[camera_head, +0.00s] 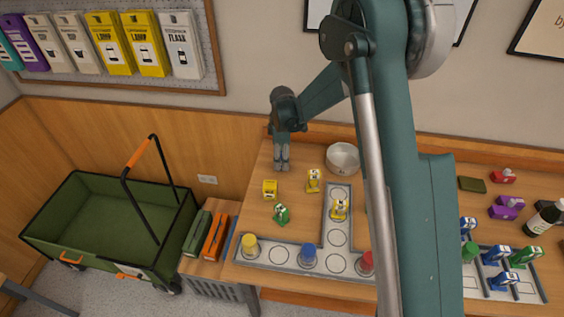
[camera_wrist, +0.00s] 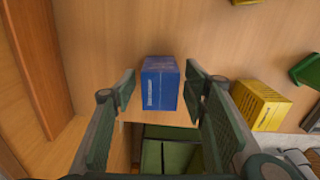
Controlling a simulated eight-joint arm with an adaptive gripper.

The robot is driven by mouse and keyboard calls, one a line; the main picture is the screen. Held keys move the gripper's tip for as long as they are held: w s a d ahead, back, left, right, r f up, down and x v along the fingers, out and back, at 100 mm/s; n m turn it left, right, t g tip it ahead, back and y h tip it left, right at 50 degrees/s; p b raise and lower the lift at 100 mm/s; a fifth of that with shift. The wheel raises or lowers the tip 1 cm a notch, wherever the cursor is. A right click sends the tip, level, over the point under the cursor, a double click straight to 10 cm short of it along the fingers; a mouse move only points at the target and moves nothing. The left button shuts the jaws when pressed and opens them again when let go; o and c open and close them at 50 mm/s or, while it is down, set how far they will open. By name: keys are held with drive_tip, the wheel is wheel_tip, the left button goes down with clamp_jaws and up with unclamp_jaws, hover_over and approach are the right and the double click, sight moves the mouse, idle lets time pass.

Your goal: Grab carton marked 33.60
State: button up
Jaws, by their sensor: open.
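My gripper (camera_head: 282,166) is open above the back left of the table (camera_head: 300,180), pointing down. In the wrist view a blue carton (camera_wrist: 160,85) stands between the two open fingers of my gripper (camera_wrist: 163,92), with a gap on each side. Its pale print is too small to read. The head view does not show this blue carton; my gripper seems to hide it. A yellow carton (camera_head: 270,189) stands close by in front of my gripper, and it also shows in the wrist view (camera_wrist: 262,106). I cannot read any 33.60 mark.
A white bowl (camera_head: 342,159) stands right of my gripper. Small yellow and green items (camera_head: 281,214) stand nearby. A grey tray (camera_head: 275,254) holds coloured pieces in front. A green cart (camera_head: 100,220) stands left of the table. The wooden wall is close behind.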

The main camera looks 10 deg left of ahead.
drive_tip(key=c, duration=1)
drive_tip(key=shift+r, duration=0.1)
drive_tip(key=shift+r+p, duration=0.6)
drive_tip(key=shift+r, duration=4.35)
